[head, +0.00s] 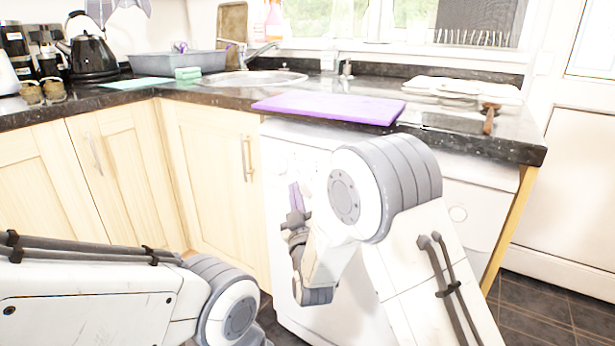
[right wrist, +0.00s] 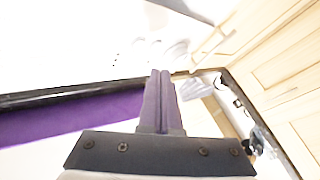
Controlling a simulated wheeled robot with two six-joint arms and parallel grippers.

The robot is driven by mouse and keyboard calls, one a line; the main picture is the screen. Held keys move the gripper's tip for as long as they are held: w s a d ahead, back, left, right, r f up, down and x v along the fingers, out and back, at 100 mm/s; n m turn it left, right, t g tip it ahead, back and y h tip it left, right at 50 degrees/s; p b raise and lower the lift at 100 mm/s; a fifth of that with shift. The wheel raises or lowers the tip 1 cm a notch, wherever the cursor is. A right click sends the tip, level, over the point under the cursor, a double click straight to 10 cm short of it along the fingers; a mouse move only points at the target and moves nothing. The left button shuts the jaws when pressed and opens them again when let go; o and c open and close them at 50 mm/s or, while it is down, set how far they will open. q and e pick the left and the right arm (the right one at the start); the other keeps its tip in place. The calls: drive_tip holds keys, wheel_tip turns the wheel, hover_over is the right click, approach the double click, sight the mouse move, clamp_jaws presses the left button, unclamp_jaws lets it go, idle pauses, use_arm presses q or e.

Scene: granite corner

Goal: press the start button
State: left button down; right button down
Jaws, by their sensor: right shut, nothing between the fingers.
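A white appliance (head: 290,140) stands under the worktop. Its front is washed out by glare, and faint round shapes show on its upper left; I cannot make out a start button for certain. My right gripper (head: 295,190) is shut and empty, its purple fingers pointing up in front of the upper left of this appliance. In the right wrist view the shut fingers (right wrist: 161,85) point toward a pale surface with faint rounded shapes (right wrist: 180,55). I cannot tell whether they touch it. My left arm shows at lower left, but its gripper is out of view.
The dark worktop (head: 225,97) overhangs the appliance, with a purple board (head: 330,108) near its front edge. A wooden-handled utensil (head: 490,118) lies at right. Wooden cupboards (head: 205,180) stand left. A sink (head: 250,78) and kettle (head: 90,50) are behind.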

sight(308, 177)
drive_tip(key=shift+w+d, duration=0.75)
drive_tip(key=shift+w, duration=0.35)
idle(1.3)
drive_tip(key=shift+w+d+b, duration=0.25)
drive_tip(key=shift+w+b, duration=0.05)
